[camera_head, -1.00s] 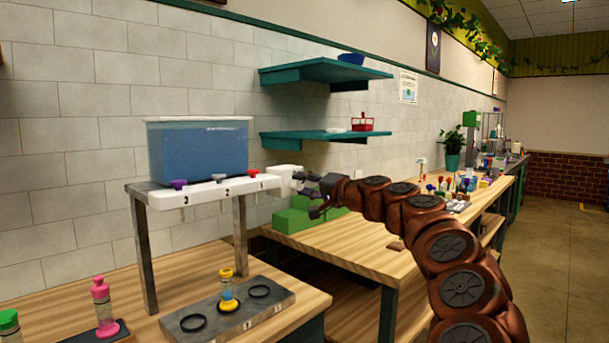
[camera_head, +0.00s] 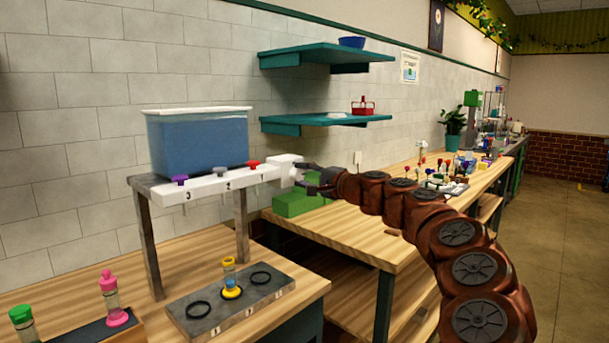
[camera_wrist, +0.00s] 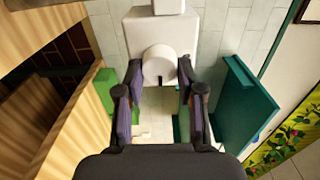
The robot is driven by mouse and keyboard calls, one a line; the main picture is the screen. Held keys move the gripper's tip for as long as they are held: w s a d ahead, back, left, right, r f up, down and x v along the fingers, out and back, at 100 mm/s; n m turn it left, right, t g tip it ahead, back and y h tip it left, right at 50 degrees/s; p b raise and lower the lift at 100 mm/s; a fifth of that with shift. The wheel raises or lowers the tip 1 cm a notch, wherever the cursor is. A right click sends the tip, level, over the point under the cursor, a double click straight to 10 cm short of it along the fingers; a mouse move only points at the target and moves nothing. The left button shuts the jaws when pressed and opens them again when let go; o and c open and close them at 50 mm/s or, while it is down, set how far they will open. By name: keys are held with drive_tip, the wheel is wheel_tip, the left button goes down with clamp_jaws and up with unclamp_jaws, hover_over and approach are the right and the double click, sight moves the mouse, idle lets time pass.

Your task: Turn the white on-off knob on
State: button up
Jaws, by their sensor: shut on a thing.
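The white on-off knob (camera_wrist: 159,62) is a round-topped white piece on the front of a white box (camera_wrist: 160,27). In the wrist view it sits between the fingertips of my gripper (camera_wrist: 160,74), which is shut on it. In the head view the white box (camera_head: 285,170) is at the right end of a white numbered bar (camera_head: 212,184). My gripper (camera_head: 311,178) reaches it from the right. The knob is hard to make out there behind the fingers.
A blue-filled tank (camera_head: 199,143) stands above the bar, which carries purple and red knobs. Below is a grey ringed plate (camera_head: 201,325) with a yellow-banded vial (camera_head: 230,275). Teal shelves (camera_head: 325,119) are on the wall behind. A green block (camera_head: 298,201) sits on the bench.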

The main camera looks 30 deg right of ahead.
drive_tip(key=o, duration=1.1)
drive_tip(key=shift+o, duration=0.2)
drive_tip(key=shift+s, duration=0.1)
drive_tip(key=v, duration=1.1)
drive_tip(key=shift+s, duration=0.4)
drive_tip(key=shift+d, duration=0.2)
